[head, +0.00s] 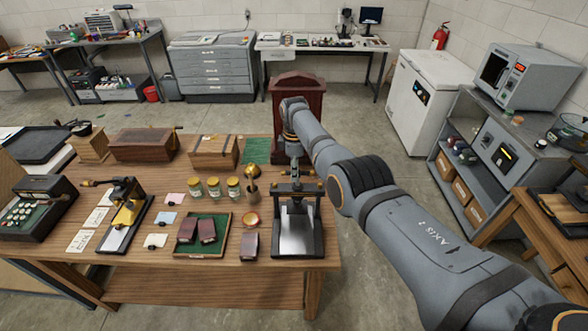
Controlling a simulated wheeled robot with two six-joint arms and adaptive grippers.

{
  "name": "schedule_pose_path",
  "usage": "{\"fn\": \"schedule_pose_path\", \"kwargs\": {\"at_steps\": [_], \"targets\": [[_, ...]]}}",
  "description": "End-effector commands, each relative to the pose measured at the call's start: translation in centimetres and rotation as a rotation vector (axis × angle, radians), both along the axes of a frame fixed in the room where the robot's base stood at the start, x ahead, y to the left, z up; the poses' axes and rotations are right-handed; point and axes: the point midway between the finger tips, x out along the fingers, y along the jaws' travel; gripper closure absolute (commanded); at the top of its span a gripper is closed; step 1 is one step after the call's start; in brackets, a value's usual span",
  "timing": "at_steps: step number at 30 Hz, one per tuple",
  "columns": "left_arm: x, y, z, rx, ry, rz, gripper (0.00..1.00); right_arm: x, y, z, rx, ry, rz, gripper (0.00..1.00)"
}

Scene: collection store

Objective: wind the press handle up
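A small black press (316,240) stands at the right front of the wooden table, with a bright metal plate in its frame. Its handle, a dark bar with brass-coloured ends (318,173), lies across the top. My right gripper (295,170) points down from above at the middle of this handle. The gripper's fingers are small and dark against the press, so I cannot tell whether they close on the handle. My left gripper is not in view.
Left of the press are a dark red box (250,247), a green-lined tray (222,222), several jars (214,187) and a brass-and-black lever device (128,211). A brown wooden cabinet (311,92) stands behind. Floor right of the table is clear.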

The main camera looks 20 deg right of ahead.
Motion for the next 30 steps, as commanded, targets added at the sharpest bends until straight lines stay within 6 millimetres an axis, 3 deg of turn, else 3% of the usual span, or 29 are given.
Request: {"fn": "schedule_pose_path", "kwargs": {"at_steps": [2, 13, 17, 24, 30], "targets": [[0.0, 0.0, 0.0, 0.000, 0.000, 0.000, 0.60, 0.0, 0.0, 0.1, 0.000, -0.002, 0.000, 0.55], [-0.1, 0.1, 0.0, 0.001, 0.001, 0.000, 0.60, 0.2, 0.0, 0.8, 0.001, -0.005, -0.001, 0.55], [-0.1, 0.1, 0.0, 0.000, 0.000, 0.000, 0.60, 0.2, 0.0, 3.1, 0.002, -0.010, -0.001, 0.55], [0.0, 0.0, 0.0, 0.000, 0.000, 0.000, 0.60, 0.2, 0.0, 9.0, 0.001, -0.007, 0.000, 0.55], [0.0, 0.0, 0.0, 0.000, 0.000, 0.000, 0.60, 0.2, 0.0, 11.7, 0.001, -0.004, -0.001, 0.55]]}}
